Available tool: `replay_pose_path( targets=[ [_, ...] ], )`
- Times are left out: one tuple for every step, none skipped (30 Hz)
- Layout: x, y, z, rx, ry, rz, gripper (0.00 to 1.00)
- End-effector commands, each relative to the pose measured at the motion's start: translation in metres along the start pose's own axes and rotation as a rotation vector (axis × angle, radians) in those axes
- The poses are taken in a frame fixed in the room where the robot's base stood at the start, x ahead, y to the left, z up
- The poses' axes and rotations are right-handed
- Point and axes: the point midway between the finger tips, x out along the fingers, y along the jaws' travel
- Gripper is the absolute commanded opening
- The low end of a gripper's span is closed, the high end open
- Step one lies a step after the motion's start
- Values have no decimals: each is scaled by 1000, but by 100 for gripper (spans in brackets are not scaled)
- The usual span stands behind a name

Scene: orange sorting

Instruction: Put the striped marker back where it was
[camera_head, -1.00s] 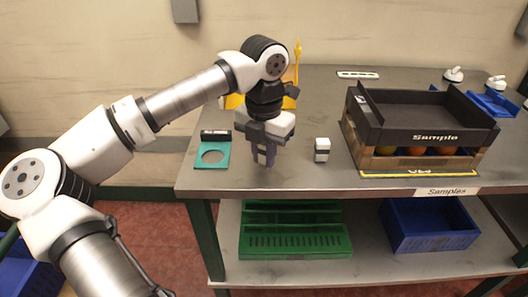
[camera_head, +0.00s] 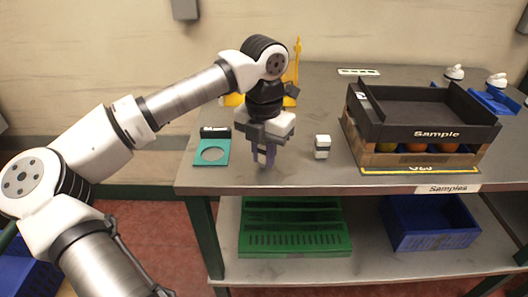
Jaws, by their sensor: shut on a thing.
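A small upright block with white and dark bands (camera_head: 322,147), which fits the striped marker, stands on the grey table (camera_head: 300,180) between my gripper and the black crate. My gripper (camera_head: 264,160) points straight down low over the table, to the left of this block and apart from it. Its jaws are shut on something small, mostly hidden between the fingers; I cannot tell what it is. Whether the fingertips touch the table is unclear.
A teal plate with a round ring (camera_head: 212,153) lies left of my gripper. A black "Sample" crate (camera_head: 437,133) sits on a wooden box holding round fruit at right. Blue trays and white-topped things stand at the far right. The table's front edge is close.

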Motion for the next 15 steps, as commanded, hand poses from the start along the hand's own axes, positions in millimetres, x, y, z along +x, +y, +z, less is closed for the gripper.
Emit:
replay_pose_path(
  targets=[
    [2,0,0,0,0,0,0],
    [2,0,0,0,0,0,0],
    [3,0,0,0,0,0,0],
    [3,0,0,0,0,0,0],
    [4,0,0,0,0,0,0],
    [4,0,0,0,0,0,0],
    [4,0,0,0,0,0,0],
    [5,0,0,0,0,0,0],
    [4,0,0,0,0,0,0],
    [4,0,0,0,0,0,0],
    [4,0,0,0,0,0,0],
    [4,0,0,0,0,0,0],
    [4,0,0,0,0,0,20],
    [4,0,0,0,0,0,24],
    [4,0,0,0,0,0,29]
  ],
)
